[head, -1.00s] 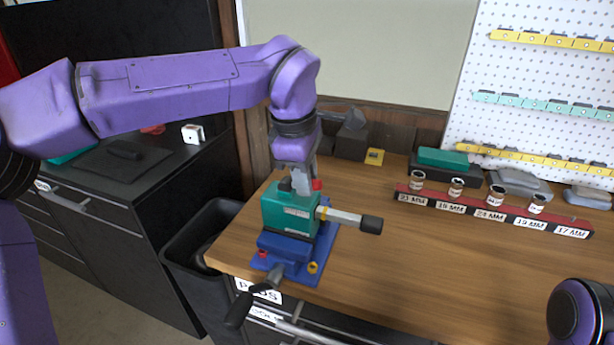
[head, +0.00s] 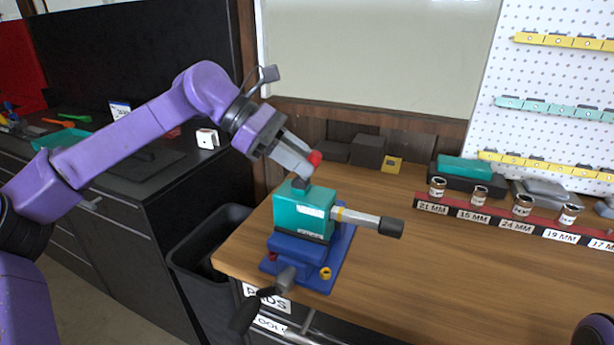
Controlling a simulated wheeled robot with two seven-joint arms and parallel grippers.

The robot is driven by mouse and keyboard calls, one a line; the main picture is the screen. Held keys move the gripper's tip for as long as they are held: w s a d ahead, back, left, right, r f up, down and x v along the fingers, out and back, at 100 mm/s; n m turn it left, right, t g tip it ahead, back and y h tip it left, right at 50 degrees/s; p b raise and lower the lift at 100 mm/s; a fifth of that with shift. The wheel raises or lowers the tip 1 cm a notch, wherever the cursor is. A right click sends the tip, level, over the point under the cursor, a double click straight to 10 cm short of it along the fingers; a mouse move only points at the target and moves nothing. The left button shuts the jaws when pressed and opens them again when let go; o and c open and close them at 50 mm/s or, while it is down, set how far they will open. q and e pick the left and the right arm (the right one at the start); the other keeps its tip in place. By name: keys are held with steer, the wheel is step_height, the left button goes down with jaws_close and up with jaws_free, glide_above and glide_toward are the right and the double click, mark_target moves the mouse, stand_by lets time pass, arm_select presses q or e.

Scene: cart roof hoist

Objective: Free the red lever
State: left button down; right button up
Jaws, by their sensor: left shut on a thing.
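A teal block (head: 303,209) sits in the blue vise (head: 300,248) at the bench's front left corner. A grey bar with a black grip (head: 390,228) sticks out to the right from the block. The red lever's red end (head: 314,158) shows just above the block, beside a dark stub on its top. My left gripper (head: 304,167) reaches down from the upper left, tilted, and is shut at the lever. Its fingers hide most of the lever. My right gripper is out of view.
A black bin (head: 205,240) is on the floor at left. The vise's handle (head: 245,314) juts forward over the bench edge. The middle of the bench is clear.

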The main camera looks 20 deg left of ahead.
arm_select(q)
steer(key=h+b, duration=0.1)
steer(key=a+h+b, duration=0.1)
steer(key=b, duration=0.1)
steer(key=shift+f, duration=0.4)
steer(key=shift+a+r+h+b, duration=0.2)
steer(key=shift+h+b, duration=0.4)
steer(key=shift+b, duration=0.35)
steer(key=c, duration=0.9)
jaws_free()
steer(key=shift+r, duration=0.1)
steer(key=v, duration=1)
steer(key=shift+a+b, duration=0.2)
steer(key=shift+b, duration=0.2)
